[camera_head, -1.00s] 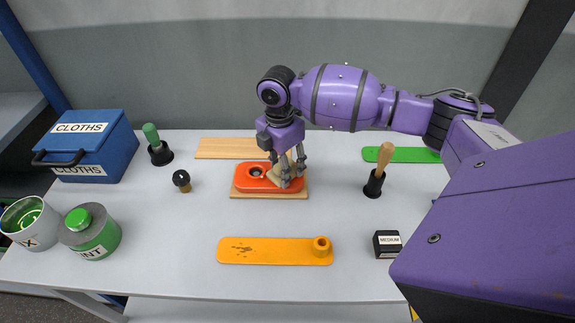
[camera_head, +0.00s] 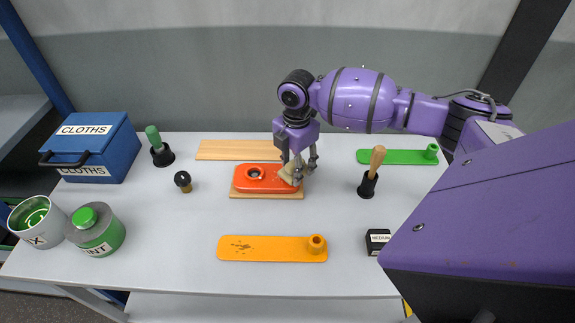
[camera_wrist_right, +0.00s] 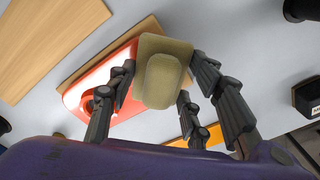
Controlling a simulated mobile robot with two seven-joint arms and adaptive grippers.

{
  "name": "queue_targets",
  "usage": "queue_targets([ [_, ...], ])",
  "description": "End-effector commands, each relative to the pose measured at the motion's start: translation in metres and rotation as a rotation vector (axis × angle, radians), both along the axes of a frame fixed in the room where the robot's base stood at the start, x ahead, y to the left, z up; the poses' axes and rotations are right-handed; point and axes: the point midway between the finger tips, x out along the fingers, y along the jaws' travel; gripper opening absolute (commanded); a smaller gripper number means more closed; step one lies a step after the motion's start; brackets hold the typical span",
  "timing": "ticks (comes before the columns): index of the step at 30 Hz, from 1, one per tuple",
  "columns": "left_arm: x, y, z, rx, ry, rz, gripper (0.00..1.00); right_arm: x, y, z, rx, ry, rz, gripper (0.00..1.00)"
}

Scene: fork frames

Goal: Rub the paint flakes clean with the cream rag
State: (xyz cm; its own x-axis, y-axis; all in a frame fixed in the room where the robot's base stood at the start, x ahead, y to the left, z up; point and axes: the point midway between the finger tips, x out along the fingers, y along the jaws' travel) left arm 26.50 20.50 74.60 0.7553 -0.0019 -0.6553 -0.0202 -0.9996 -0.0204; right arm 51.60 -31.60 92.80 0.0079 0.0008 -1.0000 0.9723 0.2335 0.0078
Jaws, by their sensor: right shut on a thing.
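My right gripper (camera_head: 301,173) is shut on the cream rag (camera_head: 290,172), a khaki-beige pad between the fingers in the wrist view (camera_wrist_right: 163,70). Dark flakes (camera_head: 240,246) show on the left part of a yellow-orange board (camera_head: 270,255) nearer the front. No flakes show on the uncovered red surface. My left gripper is out of view.
A blue cloths box (camera_head: 105,140), an open can (camera_head: 38,222) and a green paint jar (camera_head: 96,232) stand at left. A wooden-handled tool (camera_head: 371,172) and a black block (camera_head: 377,241) stand right. A green board (camera_head: 395,157) lies at the back.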

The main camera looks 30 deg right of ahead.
Motion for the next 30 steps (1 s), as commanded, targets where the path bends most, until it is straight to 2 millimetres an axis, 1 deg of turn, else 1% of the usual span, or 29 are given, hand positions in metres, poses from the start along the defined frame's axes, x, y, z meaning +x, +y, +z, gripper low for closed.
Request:
queue_targets([
  [7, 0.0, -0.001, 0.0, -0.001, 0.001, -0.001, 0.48, -0.001, -0.001, -0.002, -0.001, 0.004, 0.0, 0.02],
  [11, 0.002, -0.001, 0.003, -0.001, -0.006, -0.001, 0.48, -0.001, -0.001, 0.002, 0.0, 0.002, 0.0, 0.02],
  [23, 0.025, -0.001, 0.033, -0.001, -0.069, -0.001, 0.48, 0.0, 0.0, 0.042, 0.0, -0.004, 0.0, 0.02],
  [30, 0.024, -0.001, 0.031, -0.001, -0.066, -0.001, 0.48, -0.001, -0.001, 0.057, -0.002, 0.004, 0.0, 0.02],
])
